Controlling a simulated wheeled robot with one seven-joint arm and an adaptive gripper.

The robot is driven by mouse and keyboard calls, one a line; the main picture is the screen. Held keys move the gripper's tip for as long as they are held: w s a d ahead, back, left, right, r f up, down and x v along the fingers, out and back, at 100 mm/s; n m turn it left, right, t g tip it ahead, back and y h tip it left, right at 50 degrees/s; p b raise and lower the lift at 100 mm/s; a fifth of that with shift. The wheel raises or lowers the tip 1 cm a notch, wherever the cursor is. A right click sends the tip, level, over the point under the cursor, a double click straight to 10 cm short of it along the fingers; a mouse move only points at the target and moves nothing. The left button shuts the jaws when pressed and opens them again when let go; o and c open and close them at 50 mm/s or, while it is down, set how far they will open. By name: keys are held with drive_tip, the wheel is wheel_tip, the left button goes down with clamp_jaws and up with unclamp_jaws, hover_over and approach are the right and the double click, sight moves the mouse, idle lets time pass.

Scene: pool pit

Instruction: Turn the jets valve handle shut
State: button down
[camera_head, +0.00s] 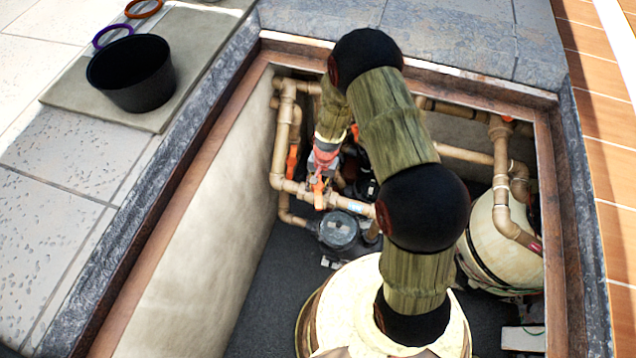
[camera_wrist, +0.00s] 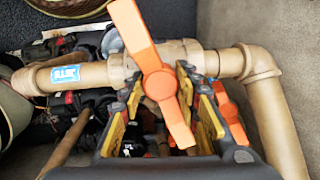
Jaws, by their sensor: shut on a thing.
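The jets valve handle (camera_wrist: 157,70) is a long orange two-armed lever on a tan pipe (camera_wrist: 80,77) in the wrist view. It slants across the pipe, one end up and left, the other down and right. A blue label (camera_wrist: 66,74) sits on the pipe to its left; its small lettering is hard to read. My gripper (camera_wrist: 164,95) is shut on the handle, with its lower arm between the yellow-padded fingers. In the head view my gripper (camera_head: 325,160) is at the pipes, and an orange handle (camera_head: 318,192) shows just below it. The exact finger contact is hidden.
A second orange handle (camera_wrist: 230,108) stands close beside the right finger. Around my arm are more tan pipes (camera_head: 500,165), a dark pump lid (camera_head: 339,230) and a round tank (camera_head: 487,240). The pit's framed edge (camera_head: 175,170) surrounds them. A black bucket (camera_head: 132,75) stands outside.

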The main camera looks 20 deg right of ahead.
drive_tip(key=m+p, duration=0.1)
drive_tip(key=m, duration=0.1)
drive_tip(key=m+p, duration=0.1)
drive_tip(key=m, duration=0.1)
drive_tip(key=shift+w+d+r+m+t, duration=0.1)
drive_tip(key=shift+w+r+m+t, duration=0.1)
drive_tip(key=shift+w+m+t, duration=0.15)
idle(0.4)
drive_tip(key=c, duration=1.7)
unclamp_jaws()
drive_tip(key=shift+c, duration=0.2)
drive_tip(key=shift+o, duration=1.2)
drive_tip(key=shift+d, duration=0.2)
drive_tip(key=shift+o, duration=1)
drive_tip(key=shift+s+a+f, duration=0.1)
drive_tip(key=shift+s+f, duration=0.05)
drive_tip(key=shift+s, duration=0.05)
wheel_tip(320, 180, up, 12)
drive_tip(key=d, duration=0.1)
drive_tip(key=shift+s+d, duration=0.2)
